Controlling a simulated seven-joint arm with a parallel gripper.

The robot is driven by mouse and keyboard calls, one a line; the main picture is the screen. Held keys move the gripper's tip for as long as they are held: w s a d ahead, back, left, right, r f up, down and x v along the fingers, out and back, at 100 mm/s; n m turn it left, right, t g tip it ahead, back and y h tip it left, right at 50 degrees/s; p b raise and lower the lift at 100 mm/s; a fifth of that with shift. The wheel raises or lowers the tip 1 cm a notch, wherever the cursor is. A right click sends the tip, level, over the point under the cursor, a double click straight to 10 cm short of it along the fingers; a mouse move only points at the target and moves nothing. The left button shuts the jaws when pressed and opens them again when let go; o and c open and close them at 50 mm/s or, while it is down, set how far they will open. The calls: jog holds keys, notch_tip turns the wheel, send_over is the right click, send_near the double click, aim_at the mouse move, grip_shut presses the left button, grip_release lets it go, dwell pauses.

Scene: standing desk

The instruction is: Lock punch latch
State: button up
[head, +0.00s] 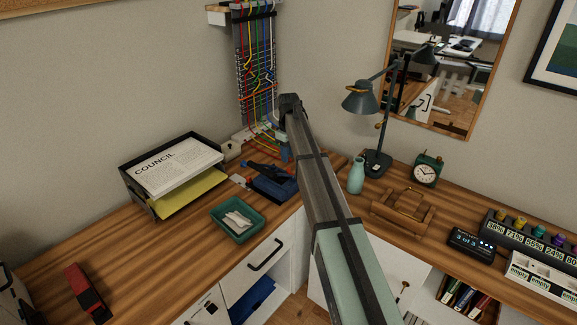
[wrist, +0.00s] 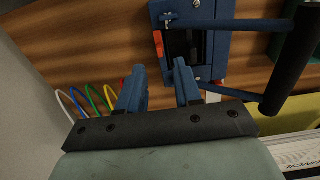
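The hole punch (head: 272,186) is blue with a dark handle and sits on the desk in the back corner. In the wrist view the punch (wrist: 207,45) fills the upper right, with its black handle grip (wrist: 292,60) at the right. A small orange-red tab (wrist: 158,44), which looks like the latch, is on the punch's left edge. My gripper (wrist: 156,78) is open, with bare wood between its blue fingers. The tab lies just beyond the fingertips, in line with the gap. In the head view my gripper (head: 284,154) points down behind the punch.
A paper tray (head: 150,196) stands left of the punch, and a green dish (head: 220,228) in front. Coloured cables (head: 262,138) run down the wall behind. A teal vase (head: 356,176), a lamp (head: 377,160) and a wooden caddy (head: 403,212) stand to the right.

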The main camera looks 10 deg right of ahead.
jog(key=shift+f, duration=2.9)
grip_shut()
